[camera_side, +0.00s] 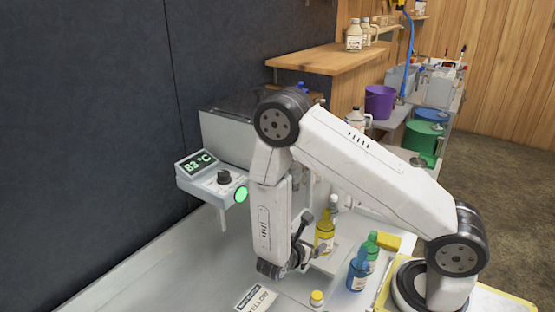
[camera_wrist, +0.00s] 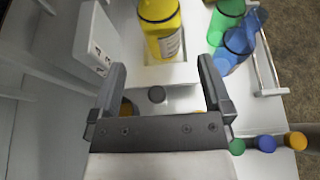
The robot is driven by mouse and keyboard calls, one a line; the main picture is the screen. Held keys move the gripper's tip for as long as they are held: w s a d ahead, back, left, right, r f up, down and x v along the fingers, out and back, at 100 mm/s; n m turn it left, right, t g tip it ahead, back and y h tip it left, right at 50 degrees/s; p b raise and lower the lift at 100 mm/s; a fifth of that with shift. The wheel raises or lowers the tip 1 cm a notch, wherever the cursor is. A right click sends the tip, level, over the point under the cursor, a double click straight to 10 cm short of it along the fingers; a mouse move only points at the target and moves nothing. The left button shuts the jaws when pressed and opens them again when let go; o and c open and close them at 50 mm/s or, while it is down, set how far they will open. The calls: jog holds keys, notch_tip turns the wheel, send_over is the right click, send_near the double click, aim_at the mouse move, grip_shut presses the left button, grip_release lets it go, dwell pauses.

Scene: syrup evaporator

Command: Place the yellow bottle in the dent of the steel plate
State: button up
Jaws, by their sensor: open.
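The yellow bottle (camera_side: 325,236) stands upright beside my gripper (camera_side: 306,246) in the side view, partly hidden by the arm. In the wrist view the yellow bottle (camera_wrist: 162,32) is just beyond the fingertips of my gripper (camera_wrist: 160,72). The fingers are spread, with the bottle apart from them and nothing gripped. Under the bottle is the pale steel plate (camera_wrist: 188,72), with a squarish outline like the dent around the bottle's base. I cannot tell whether the bottle is fully seated in it.
A blue bottle (camera_side: 358,271) and a green bottle (camera_side: 371,246) stand to the right. A grey cap (camera_wrist: 157,94) lies between my fingers in the wrist view. Green, blue and orange caps (camera_wrist: 265,143) line the right. A temperature display (camera_side: 196,163) stands at the left.

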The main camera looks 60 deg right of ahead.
jog(key=shift+r, duration=0.1)
jog(key=s+a+r+m+t+y, duration=0.1)
jog(key=a+r+m+t+y, duration=0.1)
jog(key=a+r+m+y, duration=0.9)
notch_tip(320, 180, up, 3)
jog(key=m+y, duration=0.2)
jog(key=m, duration=0.5)
jog(key=shift+s+f+t, duration=0.2)
jog(key=shift+s+t, duration=0.1)
jog(key=shift+s, duration=0.1)
